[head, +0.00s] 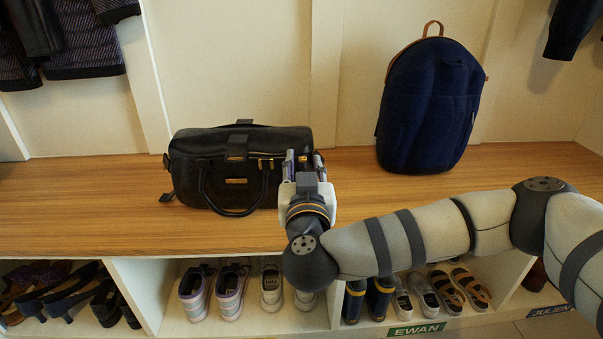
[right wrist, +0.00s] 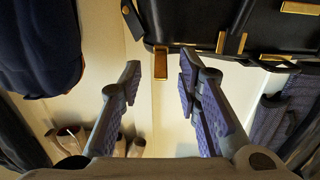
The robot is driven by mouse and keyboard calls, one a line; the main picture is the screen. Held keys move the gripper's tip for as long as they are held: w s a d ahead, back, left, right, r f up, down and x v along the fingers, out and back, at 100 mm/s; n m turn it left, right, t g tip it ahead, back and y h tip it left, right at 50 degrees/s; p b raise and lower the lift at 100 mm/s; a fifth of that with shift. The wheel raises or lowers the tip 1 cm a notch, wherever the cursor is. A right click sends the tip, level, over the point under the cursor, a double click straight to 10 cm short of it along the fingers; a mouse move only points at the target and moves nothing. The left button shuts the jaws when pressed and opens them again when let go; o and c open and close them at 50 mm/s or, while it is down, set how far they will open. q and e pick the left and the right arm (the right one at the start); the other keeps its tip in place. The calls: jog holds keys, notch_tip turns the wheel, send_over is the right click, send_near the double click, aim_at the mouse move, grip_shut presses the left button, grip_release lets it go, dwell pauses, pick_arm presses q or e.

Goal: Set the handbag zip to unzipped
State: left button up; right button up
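The black handbag (head: 225,180) stands upright on the wooden bench, its handle hanging down the front. My right gripper (head: 304,158) is at the bag's right end in the head view and hides part of it. In the right wrist view the gripper (right wrist: 160,78) is open, with two purple-padded fingers apart. A small gold tab (right wrist: 160,64), which looks like the zip pull, shows in the gap between the fingertips; neither finger visibly touches it. The bag's dark side (right wrist: 220,20) fills the upper right there. I cannot tell how far the zip is open. My left gripper is out of view.
A navy backpack (head: 430,110) stands on the bench (head: 90,205) to the right of the bag. Shoe cubbies with several pairs of shoes (head: 230,290) lie below the front edge. Clothes (head: 85,40) hang above left. The bench left of the bag is clear.

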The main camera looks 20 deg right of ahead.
jog(key=shift+w+d, duration=0.2)
jog(key=shift+w, duration=0.5)
grip_shut()
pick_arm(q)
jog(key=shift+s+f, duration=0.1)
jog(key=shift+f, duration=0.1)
pick_arm(e)
jog(key=shift+a+r+p, duration=0.1)
jog(key=shift+a+p, duration=0.25)
jog(key=shift+a, duration=0.05)
jog(key=a+p, duration=0.1)
jog(key=p, duration=0.1)
jog(key=w+a+p, duration=0.1)
jog(key=a+p, duration=0.1)
jog(key=shift+a+p, duration=0.2)
jog(key=shift+p, duration=0.15)
jog(key=shift+w+a+p, duration=0.15)
jog(key=shift+p, duration=0.15)
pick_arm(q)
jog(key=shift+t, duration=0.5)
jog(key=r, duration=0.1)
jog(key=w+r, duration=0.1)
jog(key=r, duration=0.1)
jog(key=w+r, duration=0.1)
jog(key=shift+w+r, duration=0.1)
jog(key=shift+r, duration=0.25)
pick_arm(e)
jog(key=shift+f, duration=0.2)
